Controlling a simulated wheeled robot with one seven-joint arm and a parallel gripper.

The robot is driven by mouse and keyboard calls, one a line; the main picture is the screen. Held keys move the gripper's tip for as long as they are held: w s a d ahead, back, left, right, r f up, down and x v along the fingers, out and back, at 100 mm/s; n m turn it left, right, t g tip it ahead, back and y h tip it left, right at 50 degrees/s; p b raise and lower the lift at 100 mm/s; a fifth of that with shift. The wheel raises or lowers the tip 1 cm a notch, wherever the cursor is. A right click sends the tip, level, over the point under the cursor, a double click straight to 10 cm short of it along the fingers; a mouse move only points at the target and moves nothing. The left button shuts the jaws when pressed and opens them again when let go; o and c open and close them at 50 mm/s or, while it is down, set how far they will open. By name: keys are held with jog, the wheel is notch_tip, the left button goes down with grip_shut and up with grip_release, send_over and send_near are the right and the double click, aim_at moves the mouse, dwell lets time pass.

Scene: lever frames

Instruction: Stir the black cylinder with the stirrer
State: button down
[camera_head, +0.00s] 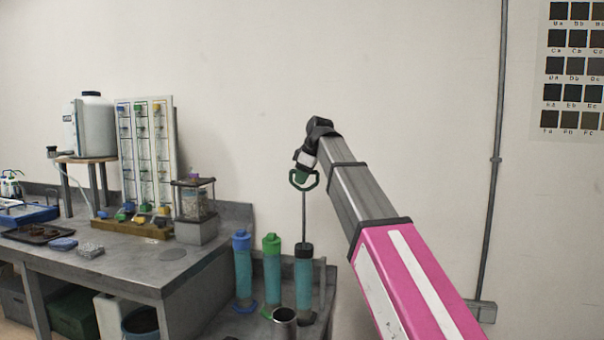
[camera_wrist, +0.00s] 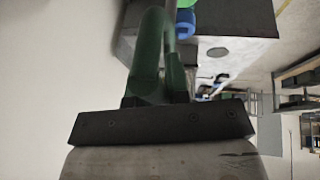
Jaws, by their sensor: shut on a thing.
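The stirrer (camera_head: 304,218) is a thin grey rod with a dark green loop handle at its top. My gripper (camera_head: 303,174) is shut on that handle, above the cylinders. The rod hangs upright and its lower end reaches the top of the black cylinder (camera_head: 304,252), which has a teal body and a black cap. How deep the rod goes inside is hidden. In the wrist view the green handle (camera_wrist: 147,60) fills the space in front of my gripper; the fingertips are hard to make out there.
A green-capped cylinder (camera_head: 271,272) and a blue-capped cylinder (camera_head: 242,270) stand left of the black one. A metal cup (camera_head: 285,322) stands in front. A grey bench (camera_head: 120,272) with a valve panel (camera_head: 146,150) is at left. A wall pipe (camera_head: 490,200) runs at right.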

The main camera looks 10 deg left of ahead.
aim_at(305, 191)
jog(key=shift+f, duration=0.15)
jog(key=shift+f, duration=3.65)
notch_tip(305, 191, down, 8)
jog(key=shift+r, duration=0.4)
jog(key=shift+r, duration=3.65)
jog(key=shift+r, duration=2.85)
jog(key=shift+f, duration=0.1)
